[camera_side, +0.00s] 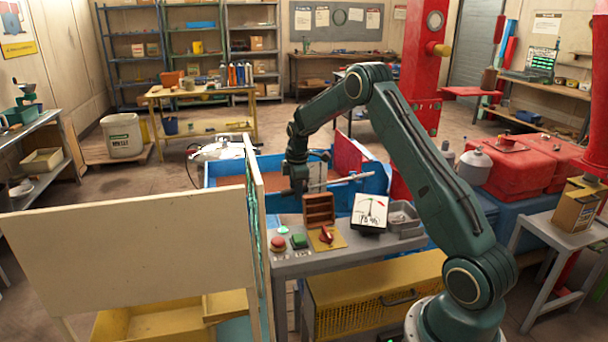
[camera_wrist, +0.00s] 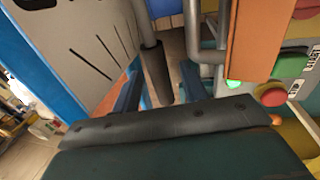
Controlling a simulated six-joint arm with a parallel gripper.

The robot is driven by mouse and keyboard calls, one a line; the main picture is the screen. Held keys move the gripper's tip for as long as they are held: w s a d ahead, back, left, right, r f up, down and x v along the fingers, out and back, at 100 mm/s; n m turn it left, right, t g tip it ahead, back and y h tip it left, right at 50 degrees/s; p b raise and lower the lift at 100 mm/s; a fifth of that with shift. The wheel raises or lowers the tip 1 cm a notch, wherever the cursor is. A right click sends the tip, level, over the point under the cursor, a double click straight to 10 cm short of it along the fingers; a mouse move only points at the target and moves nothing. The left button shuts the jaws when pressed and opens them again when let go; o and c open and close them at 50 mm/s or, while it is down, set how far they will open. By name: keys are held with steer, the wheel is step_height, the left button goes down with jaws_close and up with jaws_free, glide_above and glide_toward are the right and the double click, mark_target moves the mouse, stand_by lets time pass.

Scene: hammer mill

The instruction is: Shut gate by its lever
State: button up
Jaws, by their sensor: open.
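A lever, a pale rod with a dark grip (camera_wrist: 157,74), reaches between my gripper's two fingers in the wrist view. The fingers stand apart on either side of the grip, and I cannot tell whether either touches it. My gripper (camera_wrist: 160,90) is open. In the side view my gripper (camera_side: 296,187) points down above the near part of the blue machine, and a pale rod (camera_side: 343,180) runs rightward from beside it. A grey plate with black slanted marks (camera_wrist: 85,40) stands left of the lever. I cannot make out the gate itself or its position.
A grey console (camera_side: 290,268) with a red button (camera_side: 278,244), a green button (camera_side: 299,240) and a dial gauge (camera_side: 370,212) is close in front. A cream panel (camera_side: 130,250) stands at left. An orange part (camera_wrist: 254,40) is right of the lever.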

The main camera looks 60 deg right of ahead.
jaws_close()
steer(key=shift+r, duration=0.15)
steer(key=shift+s+d+r+t+y, duration=0.15)
steer(key=shift+r+t+y, duration=0.4)
steer(key=shift+r, duration=0.7)
steer(key=shift+s+d+r+t+y, duration=0.15)
steer(key=shift+r+t+y, duration=0.4)
steer(key=shift+r, duration=0.7)
steer(key=shift+s+d+r+m+t+y, duration=0.2)
steer(key=shift+r+t+y, duration=0.2)
steer(key=shift+r, duration=0.55)
steer(key=shift+s+d+r+m+t+y, duration=0.1)
steer(key=shift+s+d+r+t+y, duration=0.2)
steer(key=shift+r, duration=0.65)
steer(key=shift+w+a, duration=0.1)
jaws_free()
